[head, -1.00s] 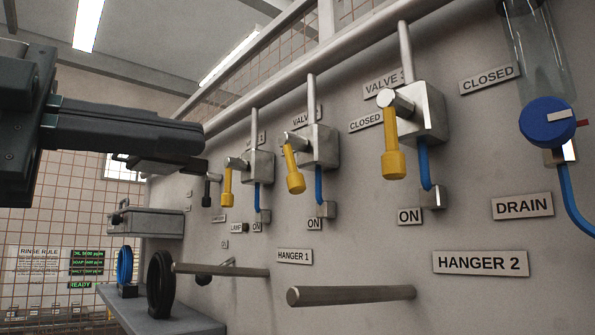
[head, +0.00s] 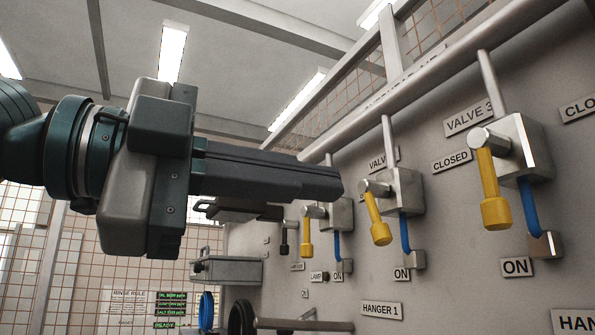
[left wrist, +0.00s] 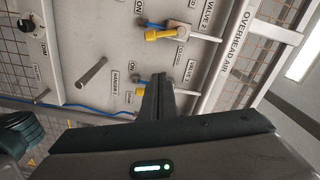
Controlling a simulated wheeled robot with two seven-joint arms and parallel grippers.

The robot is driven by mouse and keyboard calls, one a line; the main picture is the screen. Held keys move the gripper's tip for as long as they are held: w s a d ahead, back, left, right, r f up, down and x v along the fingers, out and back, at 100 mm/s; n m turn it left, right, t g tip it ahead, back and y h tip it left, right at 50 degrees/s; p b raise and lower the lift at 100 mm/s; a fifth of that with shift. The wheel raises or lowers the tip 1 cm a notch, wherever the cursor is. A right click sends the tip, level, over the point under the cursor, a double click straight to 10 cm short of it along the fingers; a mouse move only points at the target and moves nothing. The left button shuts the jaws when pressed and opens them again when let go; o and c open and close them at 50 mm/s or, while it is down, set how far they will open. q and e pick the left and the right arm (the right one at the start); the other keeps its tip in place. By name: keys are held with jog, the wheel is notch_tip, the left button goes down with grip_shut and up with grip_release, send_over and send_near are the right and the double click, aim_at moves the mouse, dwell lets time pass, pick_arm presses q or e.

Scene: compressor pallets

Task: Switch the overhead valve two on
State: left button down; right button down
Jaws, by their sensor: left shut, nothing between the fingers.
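Valve two (head: 402,190) is a metal block on the wall with a yellow handle (head: 378,228) that hangs down, tilted slightly right at its lower end. In the left wrist view the fingers (left wrist: 158,88) partly cover valve three. My right gripper is out of view.
Valve three (head: 522,148) is right of valve two, and another yellow-handled valve (head: 335,213) is left of it. An overhead pipe (head: 430,75) runs above them. A HANGER 1 plate (head: 381,309) and a hanger rod (head: 305,325) are below. A grey box (head: 228,270) stands at left.

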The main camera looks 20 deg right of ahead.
aim_at(375, 214)
pick_arm(q)
jog(key=w+d+f+p, duration=0.1)
jog(key=w+d+p, duration=0.3)
jog(key=d+p, duration=0.3)
jog(key=shift+d+f, duration=0.15)
jog(key=shift+d, duration=0.7)
jog(key=shift+w+a, duration=0.1)
